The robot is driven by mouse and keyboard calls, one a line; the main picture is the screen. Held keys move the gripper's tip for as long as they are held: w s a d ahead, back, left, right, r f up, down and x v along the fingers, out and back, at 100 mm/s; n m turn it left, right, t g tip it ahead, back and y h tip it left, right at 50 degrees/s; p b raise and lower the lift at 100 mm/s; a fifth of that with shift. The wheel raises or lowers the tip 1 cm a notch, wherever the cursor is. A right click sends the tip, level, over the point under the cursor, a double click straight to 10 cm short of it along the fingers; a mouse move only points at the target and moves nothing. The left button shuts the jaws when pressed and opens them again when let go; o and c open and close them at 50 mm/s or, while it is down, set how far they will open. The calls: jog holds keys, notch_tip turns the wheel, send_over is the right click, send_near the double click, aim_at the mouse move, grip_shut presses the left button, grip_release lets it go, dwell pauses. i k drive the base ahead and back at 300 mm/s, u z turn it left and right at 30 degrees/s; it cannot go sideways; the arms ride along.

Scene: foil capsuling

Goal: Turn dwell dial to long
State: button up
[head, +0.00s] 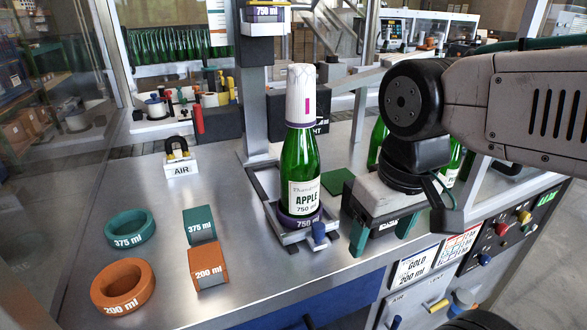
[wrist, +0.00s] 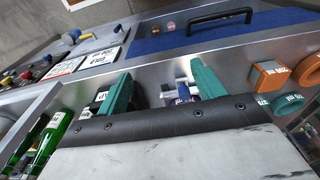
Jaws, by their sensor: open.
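A control panel (head: 500,245) sits on the front of the bench at the right in the head view. It carries a red button (head: 502,228), a yellow knob (head: 524,217) and a blue knob (head: 484,260). The dial's legend and setting are too small to read, so I cannot tell which knob is the dwell dial. My gripper (head: 382,233) is open and empty, left of the panel and near the bench's front edge. In the wrist view my gripper (wrist: 163,88) shows two teal fingers apart; small knobs (wrist: 25,75) show at the left.
A green bottle (head: 301,165) with a white cap stands in a holder left of my gripper. More green bottles stand behind my arm. Teal (head: 130,228) and orange (head: 124,287) rings and matching blocks lie at the left. A GOLD 200 ml card (head: 414,267) is on the front.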

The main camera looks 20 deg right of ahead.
aim_at(483, 259)
jog(key=z, duration=1.9)
